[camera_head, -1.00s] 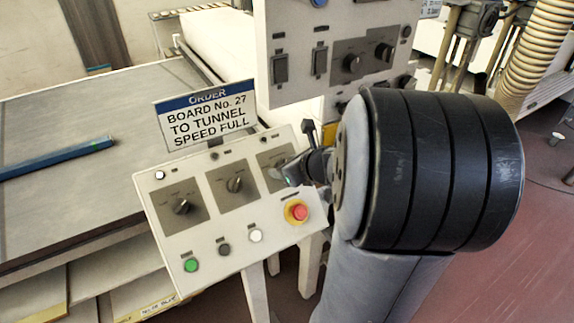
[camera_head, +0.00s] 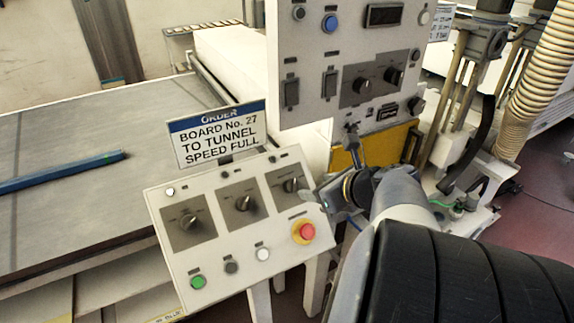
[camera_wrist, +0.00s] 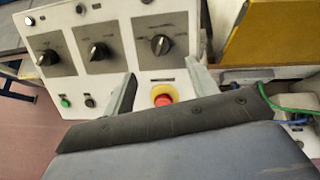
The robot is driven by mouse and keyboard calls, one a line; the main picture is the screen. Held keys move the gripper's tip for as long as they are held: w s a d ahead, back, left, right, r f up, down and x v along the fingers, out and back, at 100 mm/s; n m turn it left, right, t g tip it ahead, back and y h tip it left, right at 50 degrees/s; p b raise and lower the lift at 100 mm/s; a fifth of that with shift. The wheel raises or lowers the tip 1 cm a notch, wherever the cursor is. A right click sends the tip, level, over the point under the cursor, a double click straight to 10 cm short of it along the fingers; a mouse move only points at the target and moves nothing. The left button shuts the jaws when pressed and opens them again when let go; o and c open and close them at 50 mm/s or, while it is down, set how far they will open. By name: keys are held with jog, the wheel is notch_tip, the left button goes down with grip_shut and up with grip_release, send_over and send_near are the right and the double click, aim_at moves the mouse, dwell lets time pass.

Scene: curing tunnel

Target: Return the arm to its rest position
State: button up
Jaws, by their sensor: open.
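My gripper (camera_wrist: 161,70) is open and empty in the wrist view, its two fingers apart in front of the sloped control panel (camera_wrist: 125,72). The red stop button (camera_wrist: 163,97) shows between the fingers, beyond them. In the head view my gripper (camera_head: 331,172) is at the panel's right edge, partly hidden by my own arm. The panel (camera_head: 215,265) carries three dark knobs, the red button (camera_head: 307,231) on a yellow ring, and a green button (camera_head: 198,282). I cannot tell whether the gripper touches anything.
An upright panel (camera_head: 300,110) with switches stands behind my gripper. An order sign (camera_head: 219,138) stands behind the sloped panel. A grey table (camera_head: 90,130) with a blue bar (camera_head: 60,172) is at left. A ribbed hose (camera_head: 545,70) and machinery are at right; red floor (camera_head: 520,215) shows there.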

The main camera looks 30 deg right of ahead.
aim_at(295, 185)
dwell(0.3)
jog(key=b+x, duration=0.1)
jog(key=x, duration=1)
jog(key=shift+r, duration=0.15)
